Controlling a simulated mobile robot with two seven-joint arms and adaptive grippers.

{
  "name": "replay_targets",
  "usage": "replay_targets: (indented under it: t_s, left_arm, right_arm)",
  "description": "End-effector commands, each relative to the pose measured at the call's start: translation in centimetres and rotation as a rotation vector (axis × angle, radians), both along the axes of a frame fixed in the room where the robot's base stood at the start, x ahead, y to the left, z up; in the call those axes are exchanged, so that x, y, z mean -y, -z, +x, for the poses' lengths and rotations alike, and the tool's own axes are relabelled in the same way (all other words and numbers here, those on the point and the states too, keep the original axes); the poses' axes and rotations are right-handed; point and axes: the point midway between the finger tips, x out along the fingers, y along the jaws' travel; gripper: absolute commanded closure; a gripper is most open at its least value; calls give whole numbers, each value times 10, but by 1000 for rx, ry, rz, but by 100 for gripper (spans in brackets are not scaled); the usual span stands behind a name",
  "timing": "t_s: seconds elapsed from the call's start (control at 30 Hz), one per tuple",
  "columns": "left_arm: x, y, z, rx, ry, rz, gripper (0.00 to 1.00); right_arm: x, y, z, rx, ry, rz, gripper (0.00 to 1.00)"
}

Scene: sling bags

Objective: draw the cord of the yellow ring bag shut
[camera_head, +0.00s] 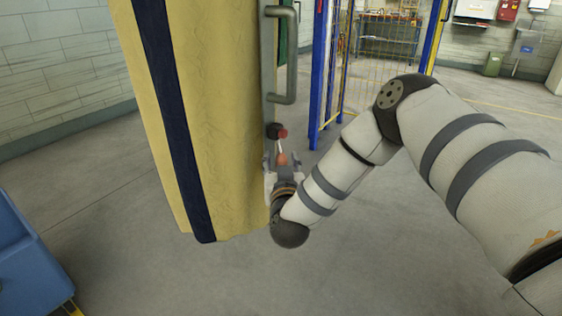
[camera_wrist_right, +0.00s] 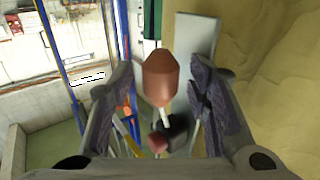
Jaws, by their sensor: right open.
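The tall yellow bag (camera_head: 218,110) with a dark blue stripe hangs left of centre in the head view; its top is out of frame. Its yellow cloth (camera_wrist_right: 285,70) fills the right side of the wrist view. A short white cord (camera_wrist_right: 165,117) carries a red-brown knob (camera_wrist_right: 160,78), with a black piece (camera_wrist_right: 177,130) and a small red piece (camera_wrist_right: 158,143) at its other end. My right gripper (camera_head: 281,162) is at the bag's right edge. Its open fingers (camera_wrist_right: 161,90) stand either side of the knob with gaps. My left gripper is out of view.
A grey-green handle (camera_head: 292,55) on a narrow upright stands just right of the bag, above my right gripper. A blue post (camera_head: 322,80) and mesh fence are behind. A blue bin (camera_head: 30,265) is at lower left. The floor between is clear.

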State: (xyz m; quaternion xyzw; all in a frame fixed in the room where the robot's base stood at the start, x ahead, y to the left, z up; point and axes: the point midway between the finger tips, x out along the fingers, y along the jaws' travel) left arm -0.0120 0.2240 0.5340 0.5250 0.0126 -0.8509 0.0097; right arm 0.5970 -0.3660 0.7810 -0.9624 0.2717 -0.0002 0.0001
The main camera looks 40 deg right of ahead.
Motion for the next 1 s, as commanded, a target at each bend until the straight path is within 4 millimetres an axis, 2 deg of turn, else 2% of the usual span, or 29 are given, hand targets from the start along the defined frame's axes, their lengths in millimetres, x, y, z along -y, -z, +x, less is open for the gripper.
replay_targets:
  t_s: [0.07, 0.2, 0.27, 0.47, 0.57, 0.8, 0.9, 1.0]
  left_arm:
    - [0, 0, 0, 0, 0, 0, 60]
    - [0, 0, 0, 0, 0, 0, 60]
    - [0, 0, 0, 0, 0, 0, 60]
    - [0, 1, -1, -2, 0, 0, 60]
    - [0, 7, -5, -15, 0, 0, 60]
    - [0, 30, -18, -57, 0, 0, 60]
    - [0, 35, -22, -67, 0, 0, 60]
    - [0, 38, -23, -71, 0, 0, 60]
  right_arm:
    - [0, 0, 0, 0, 0, 0, 56]
    - [0, 0, 0, 0, 0, 0, 88]
    - [0, 0, 0, 0, 0, 0, 100]
    - [-1, 3, 0, -1, 0, 0, 100]
    - [-1, 22, -1, -8, -2, -1, 100]
    - [-1, 86, -2, -14, -2, -2, 100]
    - [-1, 102, -2, -13, -1, 0, 100]
    - [-1, 108, -2, -11, -1, 2, 100]
